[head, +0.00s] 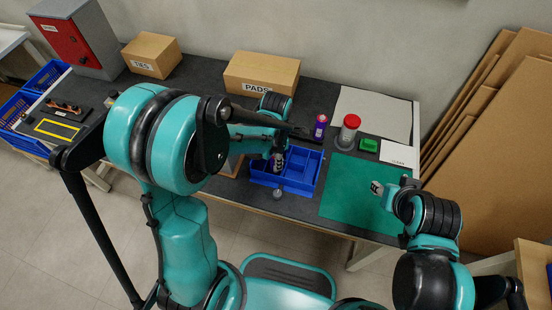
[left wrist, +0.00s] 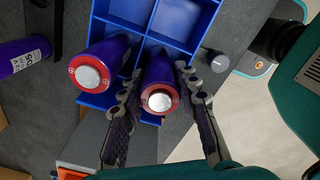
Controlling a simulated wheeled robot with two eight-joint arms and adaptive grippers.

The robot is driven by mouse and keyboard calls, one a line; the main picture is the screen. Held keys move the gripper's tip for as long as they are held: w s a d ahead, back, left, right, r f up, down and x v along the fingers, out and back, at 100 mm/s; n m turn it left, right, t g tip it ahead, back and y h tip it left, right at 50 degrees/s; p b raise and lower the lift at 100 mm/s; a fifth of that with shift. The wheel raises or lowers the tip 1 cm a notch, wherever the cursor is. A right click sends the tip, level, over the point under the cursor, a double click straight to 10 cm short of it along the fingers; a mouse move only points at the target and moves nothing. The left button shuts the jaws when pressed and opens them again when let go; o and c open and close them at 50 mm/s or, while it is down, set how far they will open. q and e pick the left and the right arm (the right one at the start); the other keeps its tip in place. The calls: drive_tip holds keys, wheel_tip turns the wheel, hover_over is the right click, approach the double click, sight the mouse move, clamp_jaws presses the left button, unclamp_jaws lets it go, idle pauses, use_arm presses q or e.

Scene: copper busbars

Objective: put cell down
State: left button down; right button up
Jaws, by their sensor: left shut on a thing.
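The blue divided tray (head: 300,172) lies on the dark bench; its compartments also show in the left wrist view (left wrist: 175,15). My left gripper (head: 277,162) is over the tray's left part. In the left wrist view its fingers (left wrist: 160,112) are shut on a purple cell (left wrist: 162,75) with a red-rimmed, silver end. The held cell is upright or nearly so at the tray; I cannot tell whether it touches the compartment floor. A second purple cell (left wrist: 98,62) stands just left of it. My right gripper (head: 378,188) is above the green mat; its jaw opening is unclear.
Another purple cell (head: 320,126) stands behind the tray. A small knob-like item (head: 278,194) sits in front of the tray. Cardboard boxes (head: 262,75) line the back. The green mat (head: 350,205) is mostly clear.

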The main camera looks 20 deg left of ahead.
use_arm(q)
drive_tip(key=shift+f, duration=0.15)
drive_tip(key=c, duration=1.1)
unclamp_jaws()
